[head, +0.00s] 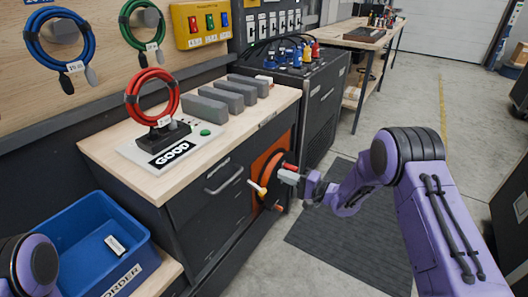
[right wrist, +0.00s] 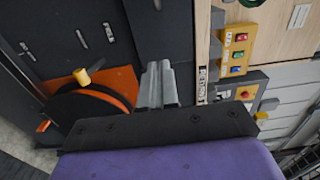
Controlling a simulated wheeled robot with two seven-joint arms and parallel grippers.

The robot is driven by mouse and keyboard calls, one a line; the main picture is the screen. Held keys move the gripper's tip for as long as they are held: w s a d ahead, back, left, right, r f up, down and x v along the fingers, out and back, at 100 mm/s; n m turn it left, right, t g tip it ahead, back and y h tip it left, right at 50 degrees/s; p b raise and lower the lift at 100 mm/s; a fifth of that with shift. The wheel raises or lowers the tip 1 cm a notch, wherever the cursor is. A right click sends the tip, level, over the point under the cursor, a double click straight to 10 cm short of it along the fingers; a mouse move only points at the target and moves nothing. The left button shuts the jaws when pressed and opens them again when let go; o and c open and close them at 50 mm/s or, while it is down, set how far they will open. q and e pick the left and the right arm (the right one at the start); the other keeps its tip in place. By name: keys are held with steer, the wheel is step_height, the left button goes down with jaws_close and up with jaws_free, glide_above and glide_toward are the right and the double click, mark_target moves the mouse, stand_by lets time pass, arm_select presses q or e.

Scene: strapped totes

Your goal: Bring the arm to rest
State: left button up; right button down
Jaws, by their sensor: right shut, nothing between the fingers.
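My right gripper (head: 286,177) is in front of the cabinet, beside the orange and black reel (head: 269,165) with its yellow knob. In the right wrist view its grey fingers (right wrist: 158,84) are together with nothing between them. The reel (right wrist: 88,108) shows there to their left, and I cannot tell the exact gap. My left arm shows only as a purple link at the lower left of the head view. Its gripper is out of the picture.
A red cable coil (head: 151,96) stands on a tester marked GOOD on the wooden bench (head: 115,148), beside several grey blocks. A blue tote (head: 75,235) marked ORDER sits lower left with a small labelled item inside. Floor around the dark mat (head: 345,240) is clear.

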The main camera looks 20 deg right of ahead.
steer(key=s+d+f+n+g+h+p, duration=0.1)
steer(key=s+d+f+n+g+h, duration=0.15)
steer(key=s+f+h, duration=1.05)
steer(key=s+f+g+h+p, duration=0.1)
steer(key=s+f+g, duration=0.3)
steer(key=s, duration=1)
steer(key=s+f+g+p, duration=0.1)
steer(key=s+f+g, duration=0.3)
steer(key=s, duration=1.1)
steer(key=shift+d+n+h, duration=0.3)
steer(key=shift+n+h, duration=0.1)
steer(key=shift+n, duration=0.05)
